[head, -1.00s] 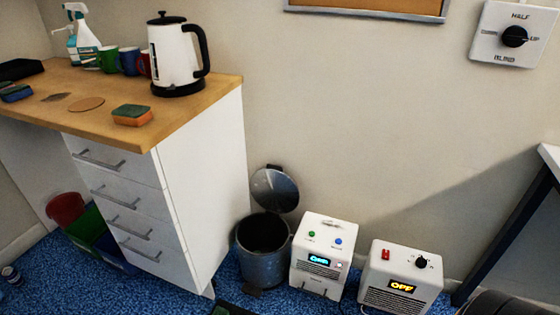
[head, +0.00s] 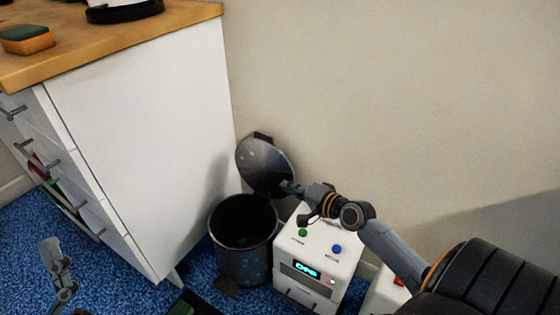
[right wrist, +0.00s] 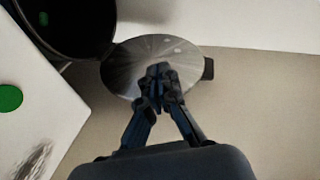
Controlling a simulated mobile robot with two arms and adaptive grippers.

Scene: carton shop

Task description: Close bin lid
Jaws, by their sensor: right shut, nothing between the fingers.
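The grey metal bin (head: 243,255) stands on the blue carpet beside the white drawer unit. Its round shiny lid (head: 262,163) is up, tilted back near the wall. In the right wrist view the lid (right wrist: 130,62) lies beyond the fingers and the bin's dark opening (right wrist: 68,22) is at upper left. My right gripper (head: 287,187) is shut and empty, at the lid's lower right edge in the head view; I cannot tell whether it touches. In the right wrist view its fingertips (right wrist: 158,72) overlap the lid. A grey gripper part, likely my left gripper (head: 58,275), shows at lower left; its jaws are unclear.
A white box with green and blue buttons (head: 317,262) stands right beside the bin, under my right arm. A second white box (head: 385,290) is partly hidden by that arm. The drawer unit (head: 150,130) bounds the left side, with a sponge (head: 27,40) on top.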

